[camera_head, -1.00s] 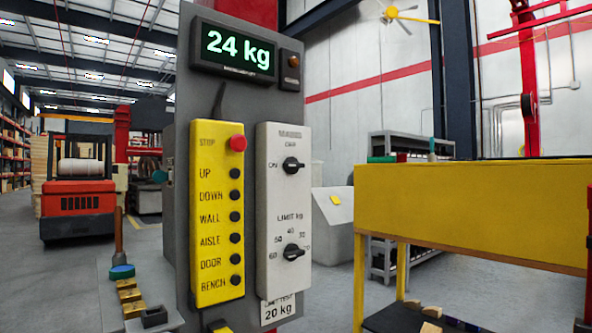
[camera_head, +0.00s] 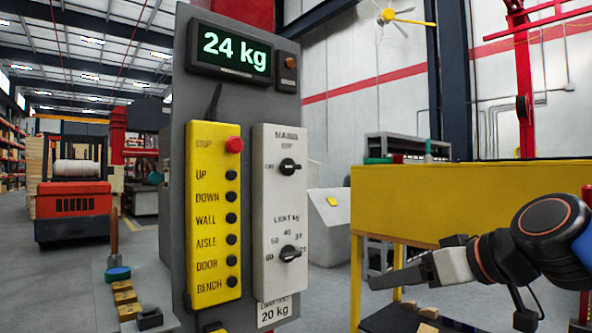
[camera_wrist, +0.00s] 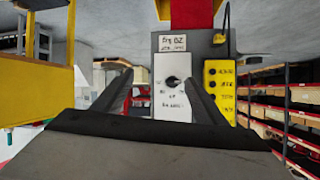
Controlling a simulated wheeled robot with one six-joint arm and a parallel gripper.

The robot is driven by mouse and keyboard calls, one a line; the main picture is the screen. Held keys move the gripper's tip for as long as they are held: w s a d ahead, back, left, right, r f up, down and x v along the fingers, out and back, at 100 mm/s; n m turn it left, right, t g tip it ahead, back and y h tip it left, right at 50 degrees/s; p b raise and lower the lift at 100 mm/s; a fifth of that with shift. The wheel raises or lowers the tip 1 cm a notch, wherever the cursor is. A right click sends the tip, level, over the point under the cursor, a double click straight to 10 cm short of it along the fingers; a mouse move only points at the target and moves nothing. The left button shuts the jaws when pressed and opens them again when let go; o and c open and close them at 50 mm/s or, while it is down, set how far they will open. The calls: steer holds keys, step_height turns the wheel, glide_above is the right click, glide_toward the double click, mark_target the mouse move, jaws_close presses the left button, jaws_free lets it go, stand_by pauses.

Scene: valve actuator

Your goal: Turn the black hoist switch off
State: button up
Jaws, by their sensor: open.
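The black hoist switch (camera_head: 290,166) is the upper rotary knob on the white panel (camera_head: 268,215). Its handle lies roughly level; the small labels around it are hard to read. A second black knob (camera_head: 290,254), the kg limit dial, sits lower on the same panel. My gripper (camera_head: 410,262) is open and empty, right of the panel, apart from it and lower than the hoist switch. In the wrist view the scene is upside down; the limit knob (camera_wrist: 173,82) shows between the fingers of my gripper (camera_wrist: 158,82). The hoist switch is not visible there.
A yellow button box (camera_head: 214,215) with a red stop button (camera_head: 234,145) stands left of the white panel. A display (camera_head: 236,52) above reads 24 kg. A yellow bench frame (camera_head: 440,205) stands behind my arm at right. Space between gripper and panel looks clear.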

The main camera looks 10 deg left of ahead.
mark_target(290, 167)
steer(key=w+a+r+n+t+y, duration=0.1)
steer(key=w+a+r+y, duration=0.15)
steer(key=r, duration=0.45)
steer(key=w+a+r+n+t+y, duration=0.1)
steer(key=w+a+r, duration=0.1)
steer(key=a+r, duration=0.35)
steer(key=w+a+r+n+y, duration=0.1)
steer(key=w+a+r+y, duration=0.1)
steer(key=r, duration=0.7)
steer(key=x, duration=1.6)
steer(key=shift+w, duration=0.4)
steer(key=shift+f, duration=0.1)
steer(key=c, duration=1.1)
